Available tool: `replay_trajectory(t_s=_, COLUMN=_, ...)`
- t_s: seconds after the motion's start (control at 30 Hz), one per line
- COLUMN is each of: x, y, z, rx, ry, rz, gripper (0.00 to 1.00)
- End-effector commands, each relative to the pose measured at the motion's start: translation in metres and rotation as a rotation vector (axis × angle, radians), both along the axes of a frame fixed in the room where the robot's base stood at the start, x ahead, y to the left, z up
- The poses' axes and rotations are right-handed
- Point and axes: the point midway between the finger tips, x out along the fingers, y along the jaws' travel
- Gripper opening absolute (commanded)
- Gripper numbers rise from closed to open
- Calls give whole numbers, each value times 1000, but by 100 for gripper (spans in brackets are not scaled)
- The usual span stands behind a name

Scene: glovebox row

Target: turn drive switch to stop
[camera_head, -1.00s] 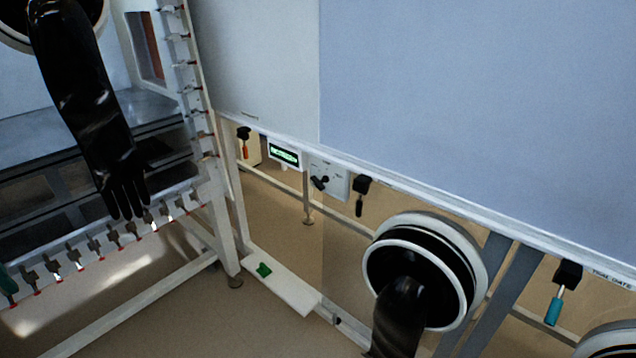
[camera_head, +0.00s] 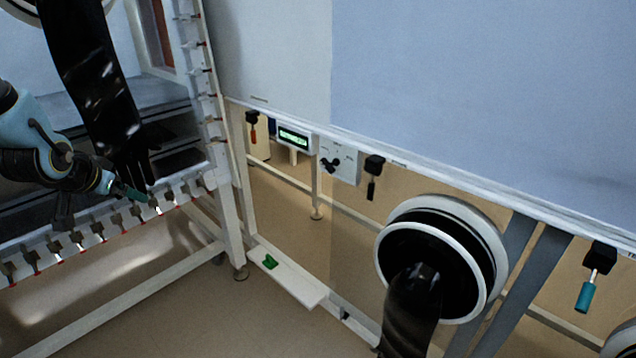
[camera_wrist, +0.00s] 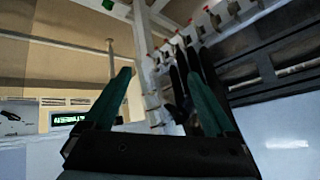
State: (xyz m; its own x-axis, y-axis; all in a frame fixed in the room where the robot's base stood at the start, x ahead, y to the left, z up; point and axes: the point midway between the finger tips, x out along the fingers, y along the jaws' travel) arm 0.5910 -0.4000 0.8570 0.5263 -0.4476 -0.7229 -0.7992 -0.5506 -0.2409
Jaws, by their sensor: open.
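A white switch plate (camera_head: 340,160) with a black rotary knob (camera_head: 330,165) hangs below the long panel's edge, right of a green-lit display (camera_head: 293,138). It looks like the drive switch; its lettering is too small to read. In the wrist view the plate (camera_wrist: 14,116) is at the far left, partly cut off, beside the display (camera_wrist: 66,118). My gripper (camera_head: 132,192) is at the left in the head view, well apart from the plate, near the slanted rail. In the wrist view its two teal fingers (camera_wrist: 158,72) stand apart with nothing held.
A black glove (camera_head: 95,85) hangs close to my gripper. A round glove port (camera_head: 445,260) with another black glove juts out right of the plate. Black-clamped handles (camera_head: 373,178) hang along the edge. A white post (camera_head: 222,170) stands between my gripper and the plate.

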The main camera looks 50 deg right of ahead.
Motion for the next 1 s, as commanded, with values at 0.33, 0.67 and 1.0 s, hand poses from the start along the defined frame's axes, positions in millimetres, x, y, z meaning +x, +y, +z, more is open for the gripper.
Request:
replay_trajectory(t_s=0.33, x=-129, y=-253, z=-53, rx=-468, ry=-389, rz=-760, gripper=90)
replay_trajectory(t_s=0.67, x=-205, y=-300, z=-48, rx=-709, ry=-482, rz=-941, gripper=90)
replay_trajectory(t_s=1.0, x=-208, y=-354, z=-45, rx=-710, ry=-482, rz=-940, gripper=90)
